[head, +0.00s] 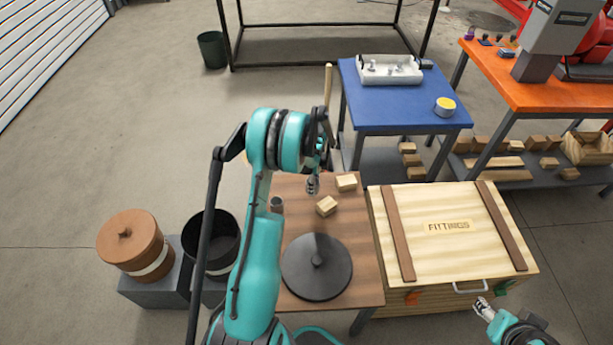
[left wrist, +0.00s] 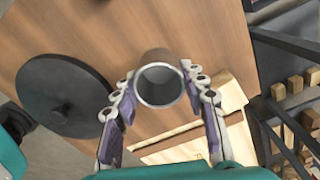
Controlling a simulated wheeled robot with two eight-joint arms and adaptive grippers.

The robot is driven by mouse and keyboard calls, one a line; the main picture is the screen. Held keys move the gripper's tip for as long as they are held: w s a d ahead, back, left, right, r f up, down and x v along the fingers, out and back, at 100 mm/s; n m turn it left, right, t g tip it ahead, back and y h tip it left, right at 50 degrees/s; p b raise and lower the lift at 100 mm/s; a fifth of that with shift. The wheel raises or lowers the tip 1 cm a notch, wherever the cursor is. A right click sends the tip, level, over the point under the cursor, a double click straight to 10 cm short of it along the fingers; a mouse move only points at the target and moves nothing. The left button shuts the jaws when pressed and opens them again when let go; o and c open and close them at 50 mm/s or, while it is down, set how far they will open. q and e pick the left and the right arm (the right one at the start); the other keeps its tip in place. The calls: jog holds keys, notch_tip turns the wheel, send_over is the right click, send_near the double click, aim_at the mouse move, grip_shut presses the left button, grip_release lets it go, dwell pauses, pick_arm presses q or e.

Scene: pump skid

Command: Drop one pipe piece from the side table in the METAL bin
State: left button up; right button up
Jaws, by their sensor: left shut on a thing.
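My left gripper (left wrist: 160,80) is shut on a grey pipe piece (left wrist: 160,86), seen end-on between the fingertips in the left wrist view. In the head view the left gripper (head: 313,184) hangs above the far part of the brown side table (head: 362,275); the held piece is not clear there. Another grey pipe piece (head: 277,204) stands on that table, left of the gripper. An open black bin (head: 228,235) stands left of the table, partly behind my arm; no METAL label is readable. My right gripper (head: 482,305) is at the lower right, its fingers unclear.
A round black lid (head: 300,268) and two wood blocks (head: 327,206) lie on the side table. A brown lidded bin (head: 125,235) stands left of the black one. A closed FITTINGS crate (head: 445,250) is right of the table, a blue table (head: 385,100) behind.

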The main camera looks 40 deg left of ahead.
aim_at(318, 187)
pick_arm(q)
jog(key=shift+s+d+r+p, duration=0.15)
jog(key=shift+s+d+r, duration=0.25)
jog(key=shift+d, duration=0.3)
jog(key=shift+s+d+r+p, duration=0.15)
jog(key=shift+s+d+r, duration=0.1)
jog(key=shift+d+r, duration=0.3)
jog(key=shift+d+f, duration=0.1)
